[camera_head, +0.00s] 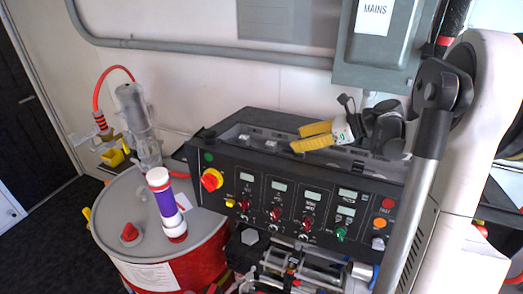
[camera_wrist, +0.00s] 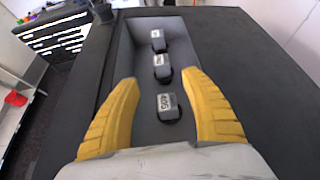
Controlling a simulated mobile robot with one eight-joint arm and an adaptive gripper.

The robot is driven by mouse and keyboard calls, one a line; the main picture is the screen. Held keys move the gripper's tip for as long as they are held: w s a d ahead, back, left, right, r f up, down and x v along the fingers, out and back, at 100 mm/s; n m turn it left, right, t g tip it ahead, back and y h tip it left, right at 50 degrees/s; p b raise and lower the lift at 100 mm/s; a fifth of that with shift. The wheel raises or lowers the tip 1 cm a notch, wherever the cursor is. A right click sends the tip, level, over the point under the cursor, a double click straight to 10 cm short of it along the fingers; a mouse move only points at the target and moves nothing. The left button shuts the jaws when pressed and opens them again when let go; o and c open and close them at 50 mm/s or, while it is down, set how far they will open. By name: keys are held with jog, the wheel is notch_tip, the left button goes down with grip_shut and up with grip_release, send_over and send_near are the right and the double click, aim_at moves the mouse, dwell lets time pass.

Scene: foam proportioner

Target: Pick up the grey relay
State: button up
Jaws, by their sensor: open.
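Three small dark blocks with pale grey labelled tops, likely relays, sit in a row in a recess in the wrist view: a far one (camera_wrist: 158,44), a middle one (camera_wrist: 162,68) and a near one (camera_wrist: 168,106). I cannot tell which is the grey relay. My gripper (camera_wrist: 160,79), with yellow fingers, is open and empty above the recess. The near block shows between the fingers, the middle one just past the tips. In the head view my gripper (camera_head: 309,138) is over the top of the control box; two pale block tops (camera_head: 256,140) show left of it.
The recess (camera_wrist: 126,60) has grey walls in the dark box top. The black control panel (camera_head: 262,196) has knobs and small displays. A red drum (camera_head: 200,262) with a grey lid stands left. A grey MAINS cabinet (camera_head: 384,50) hangs behind my arm.

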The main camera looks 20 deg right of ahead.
aim_at(276, 146)
jog(key=shift+w+a+f, duration=0.15)
jog(key=shift+a+f, duration=0.25)
jog(key=x, duration=1)
jog(key=shift+w+d+b, duration=0.25)
jog(key=shift+b, duration=0.05)
jog(key=shift+s+d, duration=0.1)
jog(key=c, duration=0.3)
grip_shut()
